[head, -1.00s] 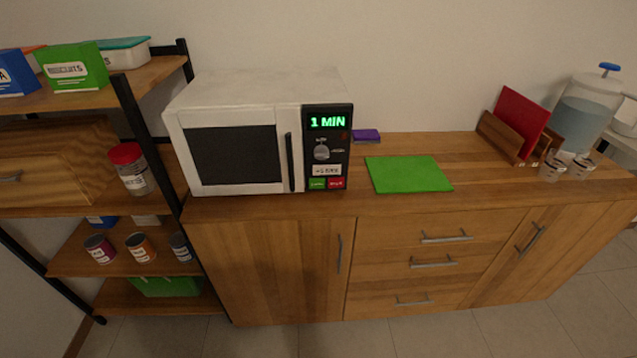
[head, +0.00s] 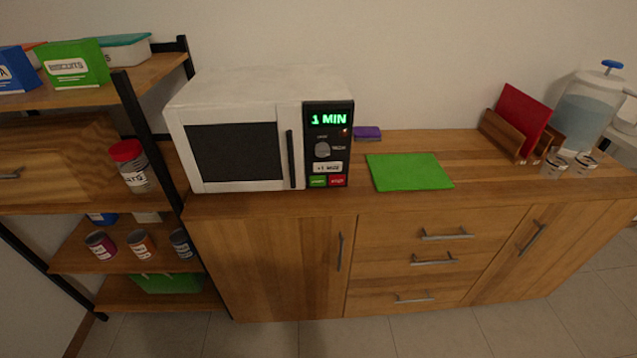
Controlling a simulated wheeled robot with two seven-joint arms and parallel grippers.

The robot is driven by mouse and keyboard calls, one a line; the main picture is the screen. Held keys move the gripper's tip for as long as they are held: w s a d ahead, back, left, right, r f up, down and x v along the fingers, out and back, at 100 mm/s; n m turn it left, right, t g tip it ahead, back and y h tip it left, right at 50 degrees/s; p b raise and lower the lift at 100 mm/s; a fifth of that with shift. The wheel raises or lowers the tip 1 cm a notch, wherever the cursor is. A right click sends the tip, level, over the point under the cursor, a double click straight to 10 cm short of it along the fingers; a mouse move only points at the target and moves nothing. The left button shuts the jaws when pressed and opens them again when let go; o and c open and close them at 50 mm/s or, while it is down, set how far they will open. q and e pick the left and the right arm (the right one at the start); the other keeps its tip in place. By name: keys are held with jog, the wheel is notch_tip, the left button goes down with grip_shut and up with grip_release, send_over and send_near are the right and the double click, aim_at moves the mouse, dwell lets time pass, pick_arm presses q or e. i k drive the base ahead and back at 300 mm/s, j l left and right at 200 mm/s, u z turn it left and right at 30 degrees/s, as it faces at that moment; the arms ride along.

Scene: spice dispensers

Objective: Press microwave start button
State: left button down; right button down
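A white microwave (head: 262,84) stands on the left end of the wooden counter, its door closed. Its black control panel (head: 314,165) is on the right of the front. The green display (head: 328,119) reads "1 MIN". Below it are a round knob (head: 322,150) and a white "+1 MIN" button (head: 327,168). At the bottom are a green button (head: 318,181) and a red button (head: 337,181), their labels too small to read surely. Neither of my grippers is in view.
A green board (head: 408,172) lies on the counter right of the microwave, with a purple item (head: 367,133) behind. A black-framed shelf (head: 126,100) holding jars and boxes stands close on the left. A rack with a red board (head: 521,117) and a water dispenser (head: 584,110) are far right.

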aim_at(318, 180)
jog(key=z, duration=1.1)
jog(key=k+j+z, duration=0.15)
jog(key=z, duration=0.45)
jog(key=k+j, duration=0.25)
jog(key=k, duration=0.2)
